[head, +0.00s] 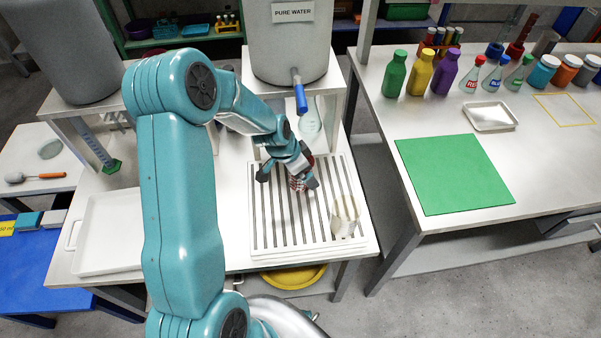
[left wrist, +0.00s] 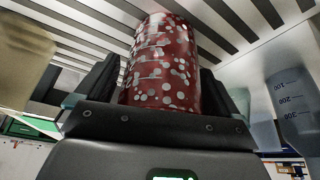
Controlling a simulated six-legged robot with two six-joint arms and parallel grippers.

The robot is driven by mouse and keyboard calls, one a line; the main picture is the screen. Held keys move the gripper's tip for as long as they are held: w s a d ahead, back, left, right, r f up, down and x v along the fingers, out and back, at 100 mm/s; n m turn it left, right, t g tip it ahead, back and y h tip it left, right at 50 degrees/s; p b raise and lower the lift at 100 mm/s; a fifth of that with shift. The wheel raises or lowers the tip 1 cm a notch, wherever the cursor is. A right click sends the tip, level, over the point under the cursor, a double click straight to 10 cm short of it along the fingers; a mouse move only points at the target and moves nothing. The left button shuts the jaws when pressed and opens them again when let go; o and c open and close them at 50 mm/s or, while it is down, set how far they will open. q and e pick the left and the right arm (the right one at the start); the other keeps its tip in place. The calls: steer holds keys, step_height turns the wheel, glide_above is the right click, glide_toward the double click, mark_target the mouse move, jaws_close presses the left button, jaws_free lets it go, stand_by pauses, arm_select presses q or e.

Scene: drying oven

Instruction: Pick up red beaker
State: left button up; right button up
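The red beaker (left wrist: 165,65), dark red with white dots, stands between the fingers of my left gripper (left wrist: 160,90) in the left wrist view. In the head view only part of the red beaker (head: 298,183) shows, on the slatted drying rack (head: 262,235), partly hidden by the gripper. My left gripper (head: 288,178) reaches over the rack, its fingers spread wider than the beaker. Whether a finger touches the beaker is unclear. My right gripper is not in view.
A clear beaker (head: 345,215) stands on the rack's right side, near the gripper. A flask (head: 309,122) stands behind, below the pure water tank (head: 288,45). A white tray (head: 108,232) lies at left. A green mat (head: 453,173) lies on the right table.

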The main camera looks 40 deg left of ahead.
arm_select(q)
steer(key=c, duration=1)
steer(key=shift+c, duration=0.2)
steer(key=shift+w+r, duration=0.1)
steer(key=shift+r, duration=0.05)
